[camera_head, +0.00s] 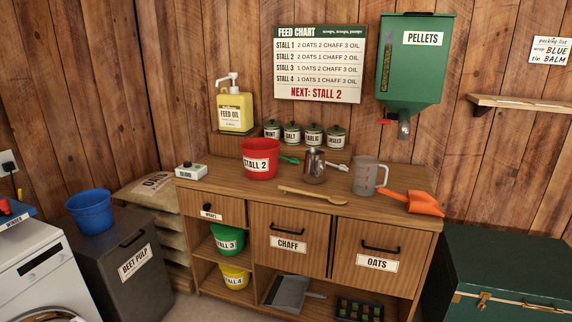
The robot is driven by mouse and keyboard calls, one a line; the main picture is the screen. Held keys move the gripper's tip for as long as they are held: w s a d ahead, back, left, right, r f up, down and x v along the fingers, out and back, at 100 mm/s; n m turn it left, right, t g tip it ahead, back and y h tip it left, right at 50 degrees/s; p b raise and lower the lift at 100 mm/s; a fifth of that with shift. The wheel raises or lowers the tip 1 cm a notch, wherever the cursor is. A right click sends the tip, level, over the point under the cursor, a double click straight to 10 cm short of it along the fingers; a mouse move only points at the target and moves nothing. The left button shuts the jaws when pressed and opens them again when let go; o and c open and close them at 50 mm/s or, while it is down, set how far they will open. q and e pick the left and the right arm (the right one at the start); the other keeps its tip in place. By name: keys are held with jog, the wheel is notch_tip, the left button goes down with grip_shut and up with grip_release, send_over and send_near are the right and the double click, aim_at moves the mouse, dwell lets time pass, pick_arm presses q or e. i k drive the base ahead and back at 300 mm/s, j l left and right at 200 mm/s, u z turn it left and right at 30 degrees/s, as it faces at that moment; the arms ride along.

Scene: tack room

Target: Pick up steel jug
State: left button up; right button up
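The steel jug (314,167) is a small shiny metal vessel standing upright on the wooden counter. Neither of my grippers shows in the head view.
The counter (225,180) has bare wood around the jug's front left. An orange scoop (423,202) lies at the right end, and a small white box (191,171) at the left. Lidded pots (313,136) stand on a raised shelf behind. A green PELLETS dispenser (414,60) hangs above right.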

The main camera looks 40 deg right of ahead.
aim_at(313, 169)
jog(key=i+j+z, duration=0.1)
jog(key=i+z, duration=0.15)
jog(key=i, duration=0.3)
jog(key=i+j+z, duration=0.3)
jog(key=i, duration=0.3)
jog(key=l, duration=0.1)
